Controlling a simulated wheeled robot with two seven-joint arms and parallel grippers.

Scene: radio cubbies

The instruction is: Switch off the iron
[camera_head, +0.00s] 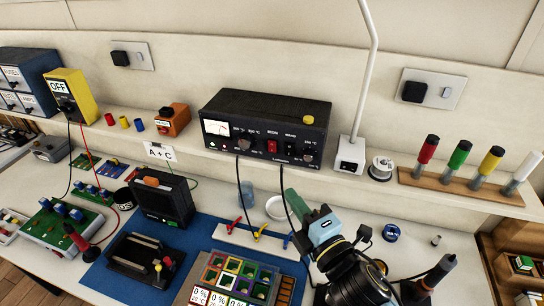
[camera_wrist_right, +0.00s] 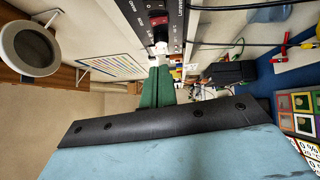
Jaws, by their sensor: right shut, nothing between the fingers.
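The black power station (camera_head: 265,125) stands on the shelf, with a lit meter at its left and a yellow knob on top. Its red rocker switch (camera_head: 272,147), under the label IRON, is mid-front; it also shows at the top of the right wrist view (camera_wrist_right: 158,24). I cannot tell which way the rocker is tipped. My right gripper (camera_head: 291,195), with green fingers, is shut and empty, below and in front of the station, apart from the switch. In the wrist view its fingertips (camera_wrist_right: 158,70) point toward the station's front. My left gripper is out of view.
Black cables hang from the station's front near my right gripper. A white lamp post (camera_head: 364,80) stands right of the station. An orange box (camera_head: 173,120) is left of it. Clips (camera_head: 260,232) and a tray of coloured cells (camera_head: 235,278) lie below.

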